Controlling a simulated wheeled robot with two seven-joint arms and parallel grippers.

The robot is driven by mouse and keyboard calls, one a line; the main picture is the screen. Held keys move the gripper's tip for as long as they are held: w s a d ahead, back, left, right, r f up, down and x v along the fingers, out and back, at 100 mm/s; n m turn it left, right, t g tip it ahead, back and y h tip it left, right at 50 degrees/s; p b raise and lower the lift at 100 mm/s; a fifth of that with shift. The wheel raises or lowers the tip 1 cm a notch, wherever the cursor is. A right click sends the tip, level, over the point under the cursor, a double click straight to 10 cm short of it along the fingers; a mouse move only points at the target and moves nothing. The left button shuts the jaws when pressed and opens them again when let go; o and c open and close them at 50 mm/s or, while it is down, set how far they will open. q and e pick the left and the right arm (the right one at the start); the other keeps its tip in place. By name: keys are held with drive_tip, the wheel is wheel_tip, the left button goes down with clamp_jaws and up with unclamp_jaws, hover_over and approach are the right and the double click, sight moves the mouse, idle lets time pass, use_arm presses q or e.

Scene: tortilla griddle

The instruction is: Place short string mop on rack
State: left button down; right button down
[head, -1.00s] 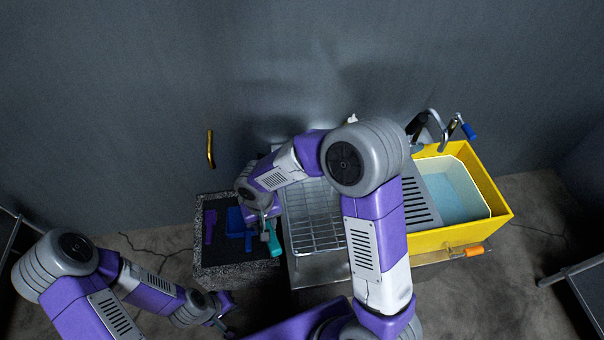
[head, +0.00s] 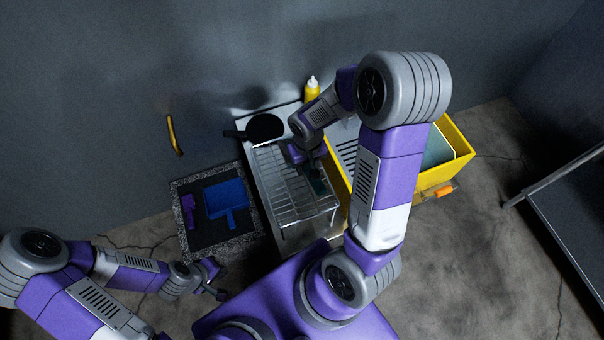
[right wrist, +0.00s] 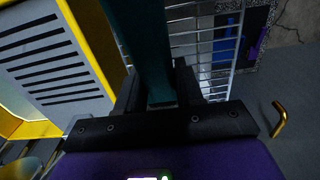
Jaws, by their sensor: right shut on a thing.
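The short string mop appears to be the dark teal piece (head: 319,187) in my right gripper (head: 314,172); its strings cannot be made out. In the right wrist view the teal piece (right wrist: 150,50) runs up between the black fingers of my right gripper (right wrist: 157,85), which is shut on it. The wire rack (head: 285,190) stands on a metal counter. The mop is over the rack's right part; whether it touches the wires cannot be told. The rack's wires (right wrist: 214,43) also show behind the fingers. My left gripper (head: 217,285) is low at the left, away from the rack, its jaws unclear.
A dark stone-edged tray (head: 256,218) left of the rack holds a blue dustpan (head: 226,199) and a purple tool (head: 188,202). A black pan (head: 265,128) and a yellow bottle (head: 312,90) are behind the rack. A yellow sink (head: 455,137) is at the right.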

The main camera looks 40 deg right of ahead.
drive_tip(key=shift+w+f+b, duration=0.1)
drive_tip(key=shift+f+b, duration=0.5)
drive_tip(key=shift+f, duration=2.4)
drive_tip(key=shift+f, duration=0.15)
drive_tip(key=c, duration=0.7)
unclamp_jaws()
drive_tip(key=shift+r, duration=0.25)
wheel_tip(320, 180, up, 12)
drive_tip(key=p, duration=0.3)
